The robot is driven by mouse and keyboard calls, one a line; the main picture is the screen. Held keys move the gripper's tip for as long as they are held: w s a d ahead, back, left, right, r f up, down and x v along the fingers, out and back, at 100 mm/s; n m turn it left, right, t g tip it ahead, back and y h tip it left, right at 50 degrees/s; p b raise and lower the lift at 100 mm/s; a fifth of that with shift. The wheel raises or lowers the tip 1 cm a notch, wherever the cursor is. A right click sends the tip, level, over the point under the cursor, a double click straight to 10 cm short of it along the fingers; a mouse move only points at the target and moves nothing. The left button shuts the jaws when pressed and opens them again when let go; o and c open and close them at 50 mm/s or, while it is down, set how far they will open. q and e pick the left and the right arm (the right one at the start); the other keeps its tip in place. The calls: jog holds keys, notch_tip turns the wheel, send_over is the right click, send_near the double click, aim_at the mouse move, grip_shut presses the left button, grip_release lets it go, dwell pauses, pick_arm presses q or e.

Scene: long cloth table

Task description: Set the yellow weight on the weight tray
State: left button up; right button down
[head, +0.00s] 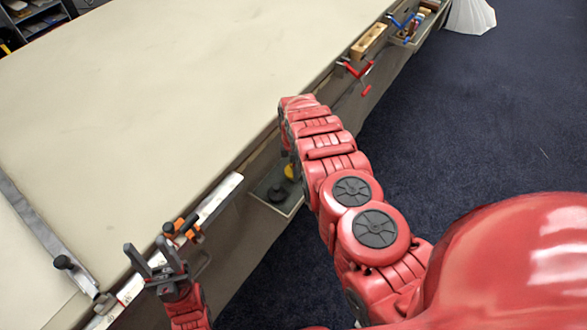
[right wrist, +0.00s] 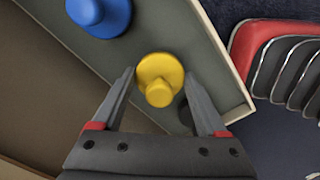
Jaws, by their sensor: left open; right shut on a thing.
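The yellow weight (right wrist: 159,77) is between the fingertips of my right gripper (right wrist: 160,74), which is shut on it. It is over or on the grey-green weight tray (right wrist: 238,113); I cannot tell whether it touches the floor. A bit of the yellow weight (head: 289,171) also shows in the head view, at the tray (head: 262,186) on the table's side. A blue weight (right wrist: 98,14) is beside it in the wrist view. My right gripper is hidden behind my arm in the head view. My left gripper (head: 150,262) is open and empty near the table's edge.
Near my left gripper are a metal rail (head: 218,198) and an orange-black clamp (head: 182,228). A wooden block (head: 369,40) and red clamp (head: 357,70) are farther along the edge. The tabletop (head: 190,85) is mostly clear.

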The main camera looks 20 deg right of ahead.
jog(key=shift+f, duration=0.55)
jog(key=shift+f, duration=0.15)
grip_release()
jog(key=shift+w+r, duration=0.15)
jog(key=shift+r, duration=1)
notch_tip(320, 180, up, 10)
jog(key=shift+r+b, duration=0.1)
jog(key=shift+b, duration=0.5)
